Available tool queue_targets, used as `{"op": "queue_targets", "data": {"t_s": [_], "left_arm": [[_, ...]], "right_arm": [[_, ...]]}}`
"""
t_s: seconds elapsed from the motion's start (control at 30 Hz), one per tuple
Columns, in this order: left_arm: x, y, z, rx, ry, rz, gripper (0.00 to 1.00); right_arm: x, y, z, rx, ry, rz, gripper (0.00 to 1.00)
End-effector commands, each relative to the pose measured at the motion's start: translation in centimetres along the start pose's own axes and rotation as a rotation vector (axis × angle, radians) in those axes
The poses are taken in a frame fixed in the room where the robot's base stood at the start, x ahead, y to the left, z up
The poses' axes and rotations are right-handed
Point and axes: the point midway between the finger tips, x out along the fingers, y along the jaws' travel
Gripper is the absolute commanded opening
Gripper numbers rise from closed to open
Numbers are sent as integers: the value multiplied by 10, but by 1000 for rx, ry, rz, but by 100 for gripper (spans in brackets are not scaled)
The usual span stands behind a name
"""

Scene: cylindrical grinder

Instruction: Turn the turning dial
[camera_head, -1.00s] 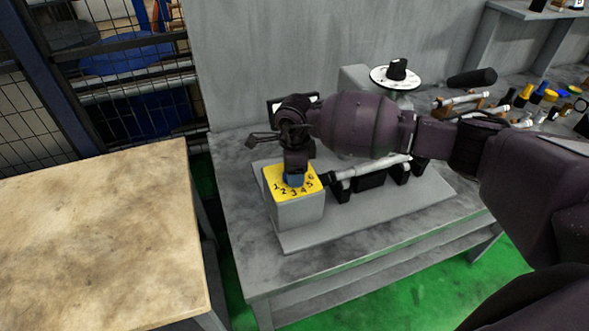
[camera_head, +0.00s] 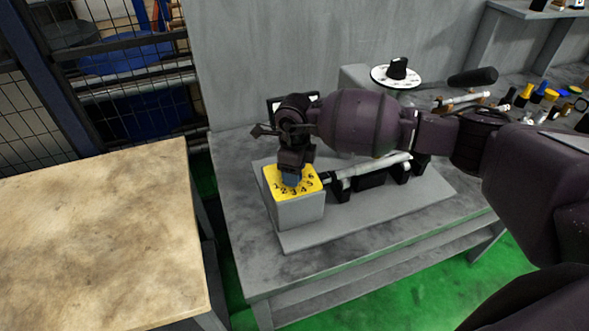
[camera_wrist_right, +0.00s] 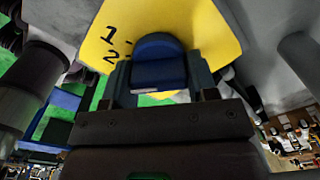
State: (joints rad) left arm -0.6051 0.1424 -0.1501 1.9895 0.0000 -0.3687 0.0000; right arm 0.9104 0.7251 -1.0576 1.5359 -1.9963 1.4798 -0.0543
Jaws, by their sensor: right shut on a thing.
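The turning dial is a blue knob (camera_head: 291,179) on a yellow plate (camera_head: 313,181) marked with numbers, on top of a grey box (camera_head: 299,211) on the grinder. My right gripper (camera_head: 292,173) points down from above and is shut on the knob. In the right wrist view the blue knob (camera_wrist_right: 158,62) sits between the two dark fingers (camera_wrist_right: 158,82), with the yellow plate (camera_wrist_right: 205,30) and the numbers 1 and 2 beyond it. The gripper hides part of the knob in the head view. My left gripper is not in view.
The grey grinder base (camera_head: 390,212) stands on a grey table (camera_head: 245,240). A second black knob on a white disc (camera_head: 396,72) is behind my right arm. Loose tools lie at the right. A bare wooden table (camera_head: 95,240) stands at the left.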

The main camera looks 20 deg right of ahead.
Motion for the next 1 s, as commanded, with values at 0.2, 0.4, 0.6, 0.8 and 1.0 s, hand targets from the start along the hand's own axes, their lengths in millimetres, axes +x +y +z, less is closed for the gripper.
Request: {"op": "queue_targets", "data": {"t_s": [0.2, 0.4, 0.6, 0.8, 1.0], "left_arm": [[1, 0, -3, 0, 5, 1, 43], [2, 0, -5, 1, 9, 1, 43], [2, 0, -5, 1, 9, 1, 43], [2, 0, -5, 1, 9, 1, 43], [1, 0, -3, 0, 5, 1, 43]], "right_arm": [[-1, 0, 0, 99, 0, -1, 29], [-1, 0, 0, 141, 0, -1, 29], [-1, 0, 0, 150, -1, -1, 29], [-1, 0, 0, 148, -1, -1, 29], [-1, 0, 0, 148, 0, -1, 77]]}}
